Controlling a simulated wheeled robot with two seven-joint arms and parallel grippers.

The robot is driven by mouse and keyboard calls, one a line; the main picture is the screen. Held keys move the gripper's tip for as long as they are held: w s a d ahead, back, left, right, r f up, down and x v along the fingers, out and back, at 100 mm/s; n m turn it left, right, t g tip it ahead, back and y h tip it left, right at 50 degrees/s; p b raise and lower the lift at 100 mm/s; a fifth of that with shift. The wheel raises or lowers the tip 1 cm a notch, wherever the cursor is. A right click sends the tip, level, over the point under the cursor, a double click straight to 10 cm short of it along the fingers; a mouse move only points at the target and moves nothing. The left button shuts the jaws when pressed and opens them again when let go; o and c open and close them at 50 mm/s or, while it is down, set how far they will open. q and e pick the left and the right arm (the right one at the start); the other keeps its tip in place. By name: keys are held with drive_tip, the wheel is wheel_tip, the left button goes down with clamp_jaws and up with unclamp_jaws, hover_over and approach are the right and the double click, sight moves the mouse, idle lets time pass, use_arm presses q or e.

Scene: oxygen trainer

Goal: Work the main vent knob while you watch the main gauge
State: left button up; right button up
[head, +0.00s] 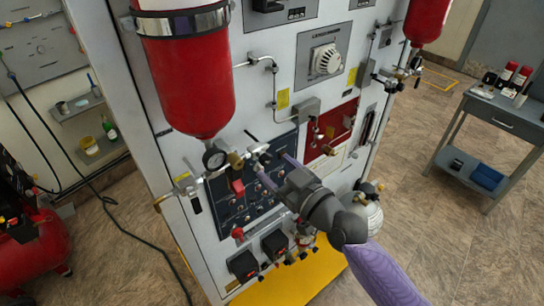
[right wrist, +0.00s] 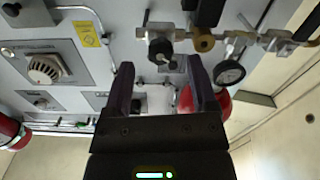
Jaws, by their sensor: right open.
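A round gauge with a pale face (head: 214,158) sits on the pipework under the large red cylinder. It also shows in the right wrist view (right wrist: 229,73); its reading is too small to make out. A dark round knob (right wrist: 160,50) on the same pipe run, past the brass fitting (right wrist: 203,43), looks like the vent knob. My right gripper (head: 275,167) is open in front of the panel. In the right wrist view its fingers (right wrist: 160,70) stand either side of the knob's line, with the knob beyond the tips and apparently untouched. My left gripper is out of view.
The red cylinder (head: 187,85) hangs above the pipework. A dark switch panel (head: 240,200) lies behind my right gripper. Black boxes (head: 243,265) and small valves stick out lower down. A grey cart (head: 505,125) stands at the right, with open floor before it.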

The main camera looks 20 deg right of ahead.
sight(269, 162)
drive_tip(key=shift+x, duration=1.9)
drive_tip(key=shift+s, duration=0.1)
clamp_jaws()
